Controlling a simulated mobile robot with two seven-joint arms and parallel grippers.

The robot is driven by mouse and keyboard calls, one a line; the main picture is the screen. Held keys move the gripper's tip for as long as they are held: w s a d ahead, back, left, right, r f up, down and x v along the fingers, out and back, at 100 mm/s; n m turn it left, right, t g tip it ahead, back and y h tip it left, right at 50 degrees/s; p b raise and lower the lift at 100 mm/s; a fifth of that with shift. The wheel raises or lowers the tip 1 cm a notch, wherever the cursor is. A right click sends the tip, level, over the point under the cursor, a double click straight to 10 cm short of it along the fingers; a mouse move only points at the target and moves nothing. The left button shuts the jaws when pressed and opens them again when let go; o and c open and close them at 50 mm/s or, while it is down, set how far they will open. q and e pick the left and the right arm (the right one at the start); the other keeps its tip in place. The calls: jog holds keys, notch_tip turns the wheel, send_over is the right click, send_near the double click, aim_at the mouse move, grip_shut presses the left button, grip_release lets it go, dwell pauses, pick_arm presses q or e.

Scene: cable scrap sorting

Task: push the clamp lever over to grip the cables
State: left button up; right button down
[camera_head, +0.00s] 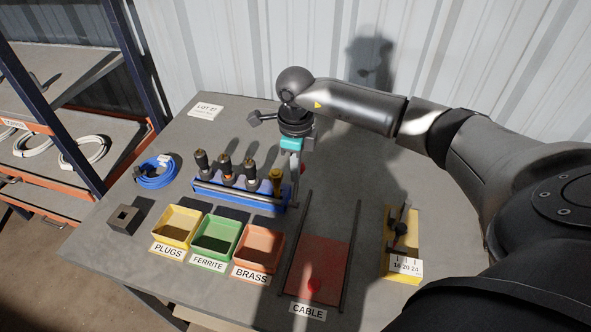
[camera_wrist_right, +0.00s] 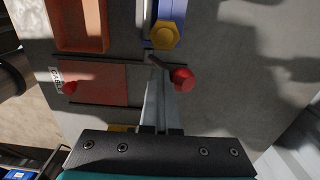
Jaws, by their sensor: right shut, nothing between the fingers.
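The blue clamp (camera_head: 240,195) stands at the table's middle, with several dark-topped cable ends upright in it. A yellow hexagonal part (camera_head: 277,177) sits at its right end; it also shows in the wrist view (camera_wrist_right: 165,36). The lever's red knob (camera_head: 302,169) is just right of that end, partly hidden by my right gripper (camera_head: 295,174). In the wrist view, the red knob (camera_wrist_right: 183,78) lies right beside the shut, empty fingertips (camera_wrist_right: 155,68). A dark rod shows at the tips; I cannot tell whether they touch it. My left gripper is out of view.
Yellow, green and orange bins (camera_head: 256,247) stand in front of the clamp. A red pad (camera_head: 322,268) between dark rails is to the right, with a yellow gauge block (camera_head: 387,262) beyond. A blue cable coil (camera_head: 154,172) lies left. The back wall is close behind the table.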

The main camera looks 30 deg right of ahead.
aim_at(295, 193)
jog(key=shift+s+a+p, duration=0.3)
jog(key=shift+a, duration=0.05)
notch_tip(295, 193, up, 6)
jog(key=p, duration=0.4)
dwell(0.5)
